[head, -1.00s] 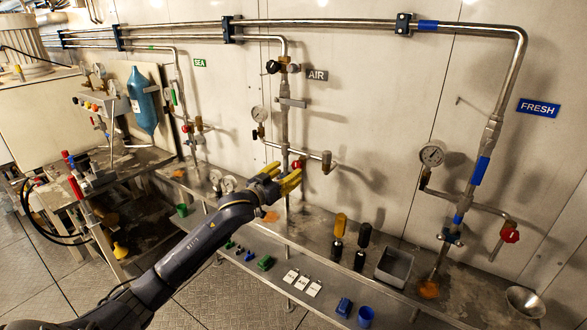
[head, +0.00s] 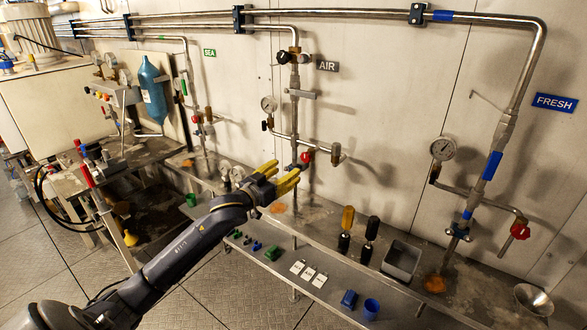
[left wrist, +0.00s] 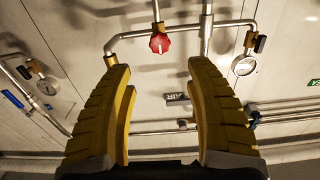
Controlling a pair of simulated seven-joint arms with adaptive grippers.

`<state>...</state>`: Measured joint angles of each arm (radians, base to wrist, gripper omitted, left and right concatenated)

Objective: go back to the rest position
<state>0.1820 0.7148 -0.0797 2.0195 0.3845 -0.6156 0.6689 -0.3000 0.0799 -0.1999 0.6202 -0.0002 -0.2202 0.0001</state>
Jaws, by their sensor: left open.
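My left gripper (head: 281,178) has yellow fingers and reaches in front of the AIR pipe in the head view. In the left wrist view its two fingers (left wrist: 160,95) stand apart with nothing between them. The red AIR valve handle (head: 308,156) is just beyond the fingertips in the head view, and it also shows past them in the left wrist view (left wrist: 159,43). I cannot tell the exact gap to it. My right gripper is not in view.
A gauge (head: 442,149) and red valve (head: 520,231) are on the FRESH pipe. Floor at lower left is open.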

